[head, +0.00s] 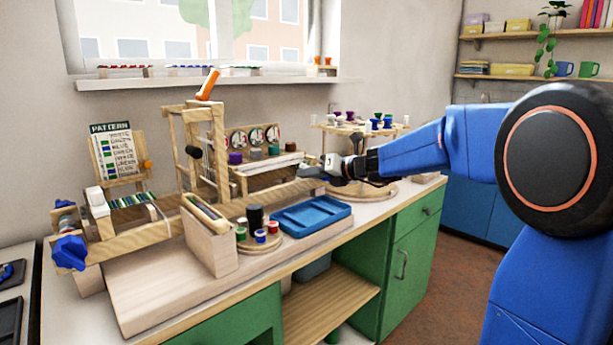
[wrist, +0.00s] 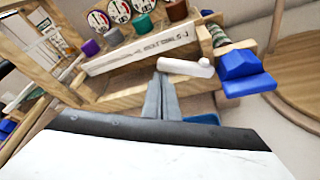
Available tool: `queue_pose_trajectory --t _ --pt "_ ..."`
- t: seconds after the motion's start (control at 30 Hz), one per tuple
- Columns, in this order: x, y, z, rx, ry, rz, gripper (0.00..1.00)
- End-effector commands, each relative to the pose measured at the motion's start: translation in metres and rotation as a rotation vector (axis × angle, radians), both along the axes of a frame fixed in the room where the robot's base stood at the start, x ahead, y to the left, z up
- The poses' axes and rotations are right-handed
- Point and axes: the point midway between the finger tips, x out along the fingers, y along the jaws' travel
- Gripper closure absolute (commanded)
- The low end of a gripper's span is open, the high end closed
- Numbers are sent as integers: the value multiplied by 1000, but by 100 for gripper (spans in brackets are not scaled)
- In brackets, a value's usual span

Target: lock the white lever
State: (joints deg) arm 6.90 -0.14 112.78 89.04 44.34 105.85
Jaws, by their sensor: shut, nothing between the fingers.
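A white lever (wrist: 188,67) with a rounded right end lies nearly level across the wooden loom's end in the wrist view, beside a blue knob (wrist: 245,75). My gripper (wrist: 161,82) is shut and empty, its two fingers pressed together. Its tips are just below the lever's left end; I cannot tell whether they touch it. In the head view my gripper (head: 305,172) is at the right end of the loom (head: 238,186), and a white piece beside it (head: 332,162) looks like the lever, partly hidden by my wrist.
A long white bar (wrist: 135,50) runs along the loom, with several dials and coloured spools behind it. A blue tray (head: 311,215) and a spool board (head: 262,243) stand in front. A round wooden board (wrist: 300,65) is at the right. A blue star knob (head: 70,253) is at the far left.

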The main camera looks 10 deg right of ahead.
Motion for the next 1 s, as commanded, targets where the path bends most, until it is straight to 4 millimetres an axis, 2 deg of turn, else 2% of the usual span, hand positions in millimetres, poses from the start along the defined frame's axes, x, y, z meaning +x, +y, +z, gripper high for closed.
queue_pose_trajectory --t 0.37,0.87,1.0 --pt "2 -3 7 86 49 -1 100" --pt "11 -20 33 464 268 -1 100" --pt "15 -26 39 479 275 0 100"
